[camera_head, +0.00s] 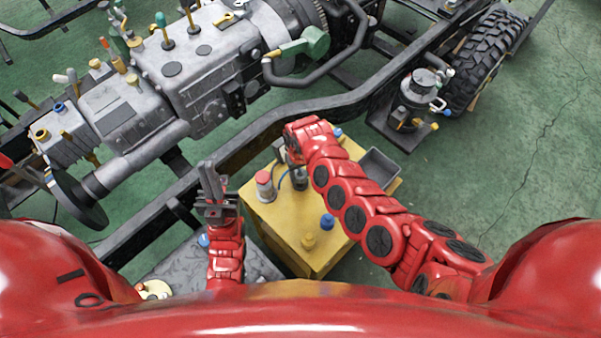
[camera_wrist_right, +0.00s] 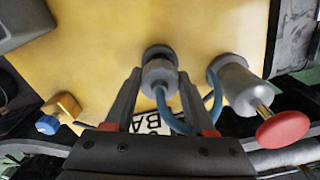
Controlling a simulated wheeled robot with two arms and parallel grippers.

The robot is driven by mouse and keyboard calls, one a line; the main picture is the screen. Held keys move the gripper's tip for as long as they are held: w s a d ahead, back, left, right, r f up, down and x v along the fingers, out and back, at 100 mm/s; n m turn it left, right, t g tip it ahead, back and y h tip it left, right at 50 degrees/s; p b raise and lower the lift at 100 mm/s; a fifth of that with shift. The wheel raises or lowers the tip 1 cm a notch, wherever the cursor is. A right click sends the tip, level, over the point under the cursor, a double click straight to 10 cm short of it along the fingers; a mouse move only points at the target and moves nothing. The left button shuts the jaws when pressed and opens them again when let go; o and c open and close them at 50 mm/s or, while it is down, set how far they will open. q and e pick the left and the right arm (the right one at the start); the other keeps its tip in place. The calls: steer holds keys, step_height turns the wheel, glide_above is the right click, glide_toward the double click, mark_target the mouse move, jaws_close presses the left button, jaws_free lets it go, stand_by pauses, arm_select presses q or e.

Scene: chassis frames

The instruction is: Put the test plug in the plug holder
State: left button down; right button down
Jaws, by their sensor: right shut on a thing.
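The test plug (camera_wrist_right: 158,75) is a light grey cylinder with a blue cable, seen in the right wrist view. My right gripper (camera_wrist_right: 155,100) is shut on it, with one finger on each side. A dark round fitting (camera_wrist_right: 158,51), perhaps the plug holder, shows right behind the plug's far end against the yellow surface. I cannot tell whether the plug is in it. In the head view a dark cylinder (camera_head: 300,180) stands on the yellow box (camera_head: 270,222) beside my right gripper (camera_head: 288,155). My left gripper (camera_head: 214,184) is open and empty, left of the box.
A grey cylinder with a red top (camera_head: 264,184) stands on the box; the blue cable runs beside it. A grey tray (camera_head: 380,167) is at the box's right. The chassis rail (camera_head: 270,118) runs behind.

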steer(key=shift+c, duration=1.2)
jaws_free()
steer(key=shift+r, duration=0.5)
step_height(320, 180, up, 11)
steer(key=b, duration=0.2)
